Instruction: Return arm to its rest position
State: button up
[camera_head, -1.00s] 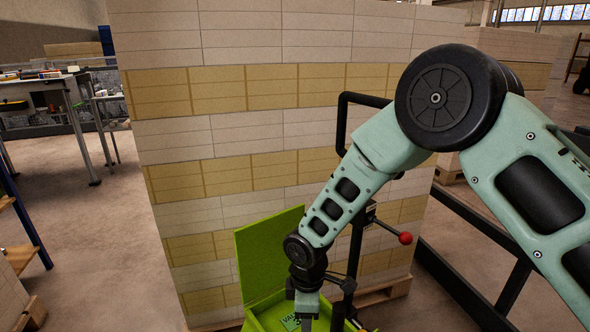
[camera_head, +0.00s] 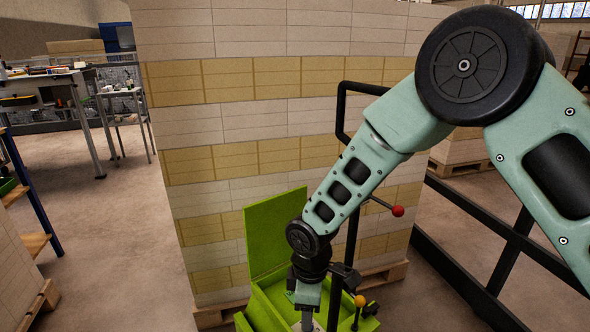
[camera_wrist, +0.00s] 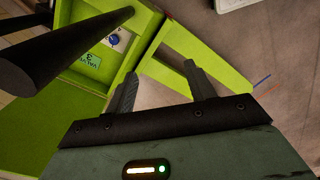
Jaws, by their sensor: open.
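My arm (camera_head: 360,175) reaches from the right down to the bottom middle of the head view. My gripper (camera_wrist: 161,69) is open in the wrist view, its two fingers apart with nothing between them. It hangs over the edge of a bright green box, close to a green frame part (camera_wrist: 190,50). In the head view the gripper's lower end is cut off by the picture's bottom edge.
The green box has a raised lid (camera_head: 262,235) and holds a "VALVE 3" label (camera_wrist: 87,65). Behind stands a tall stack of reams (camera_head: 240,120) on a pallet. A red-knobbed lever (camera_head: 398,211) and orange-knobbed lever (camera_head: 360,301) stand nearby. Floor at left is open.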

jog(key=s+d+r+m+b, duration=0.3)
jog(key=s+d, duration=0.1)
jog(key=s, duration=0.4)
jog(key=s+d+r+m+b, duration=0.3)
jog(key=s+d+r, duration=0.1)
jog(key=s, duration=0.3)
jog(key=s+d+r+m+b, duration=0.3)
jog(key=s+d, duration=0.1)
jog(key=s, duration=0.4)
notch_tip(320, 180, up, 14)
jog(key=p, duration=1.3)
jog(key=shift+w+a+f, duration=0.25)
jog(key=shift+w+a, duration=0.05)
